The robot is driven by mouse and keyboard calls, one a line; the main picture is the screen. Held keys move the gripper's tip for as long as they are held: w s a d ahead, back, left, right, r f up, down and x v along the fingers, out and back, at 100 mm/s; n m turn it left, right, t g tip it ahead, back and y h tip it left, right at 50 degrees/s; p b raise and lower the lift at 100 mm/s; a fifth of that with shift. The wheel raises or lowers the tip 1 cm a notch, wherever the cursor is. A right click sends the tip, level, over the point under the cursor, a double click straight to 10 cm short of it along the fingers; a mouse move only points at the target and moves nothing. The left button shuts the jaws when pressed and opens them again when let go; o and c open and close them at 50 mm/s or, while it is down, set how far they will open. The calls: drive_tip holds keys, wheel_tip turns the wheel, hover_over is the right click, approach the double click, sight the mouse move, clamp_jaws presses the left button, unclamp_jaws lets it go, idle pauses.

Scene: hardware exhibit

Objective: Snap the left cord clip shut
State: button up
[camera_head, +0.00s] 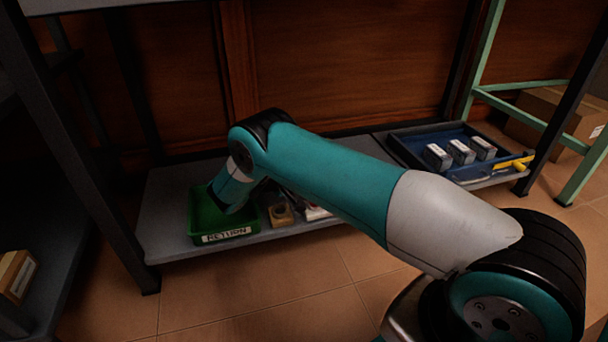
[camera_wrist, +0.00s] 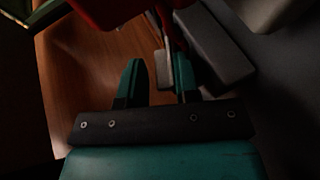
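My gripper (camera_wrist: 160,68) shows in the wrist view with its two teal fingers apart. A thin light grey piece (camera_wrist: 160,71) shows between the fingers, close to the right one; I cannot tell whether it touches. A red part (camera_wrist: 108,10) lies beyond the fingers at the top, with a narrow dark red piece running down from it. A dark grey block (camera_wrist: 218,48) is beyond the right finger. I cannot tell which of these, if any, is the left cord clip. In the head view my forearm covers much of the low shelf, and the fingers cannot be made out.
A green tray (camera_head: 202,226) marked RETURN stands on the low grey shelf (camera_head: 165,215). Beside it is a yellowish block (camera_head: 281,214) and a partly hidden red and white item (camera_head: 317,212). A blue tray (camera_head: 414,156) at right holds three grey blocks and a yellow-handled tool. Dark posts flank the shelf.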

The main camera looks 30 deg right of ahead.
drive_tip(key=shift+a+f, duration=0.1)
drive_tip(key=shift+a, duration=0.1)
drive_tip(key=shift+d+r+y+p, duration=0.15)
drive_tip(key=shift+r+y+p, duration=0.25)
drive_tip(key=shift+p, duration=0.4)
drive_tip(key=shift+s+d+r+m+y+p, duration=0.15)
drive_tip(key=shift+d+r+m+y+p, duration=0.2)
drive_tip(key=shift+y+p, duration=0.55)
drive_tip(key=shift+s+d+m+t+y, duration=0.1)
drive_tip(key=shift+d+m+t+y, duration=0.25)
drive_tip(key=shift+y, duration=0.75)
drive_tip(key=shift+s+d+m+y+b, duration=0.1)
drive_tip(key=shift+d+m+y+b, duration=0.3)
drive_tip(key=shift+y+b, duration=0.65)
drive_tip(key=d+p+v, duration=0.1)
drive_tip(key=p+v, duration=1)
drive_tip(key=v, duration=0.7)
drive_tip(key=s+r+n+y, duration=0.1)
drive_tip(key=s+r+y, duration=0.3)
drive_tip(key=s+r, duration=0.5)
drive_tip(key=shift+s+v, duration=0.2)
drive_tip(key=shift+v, duration=0.75)
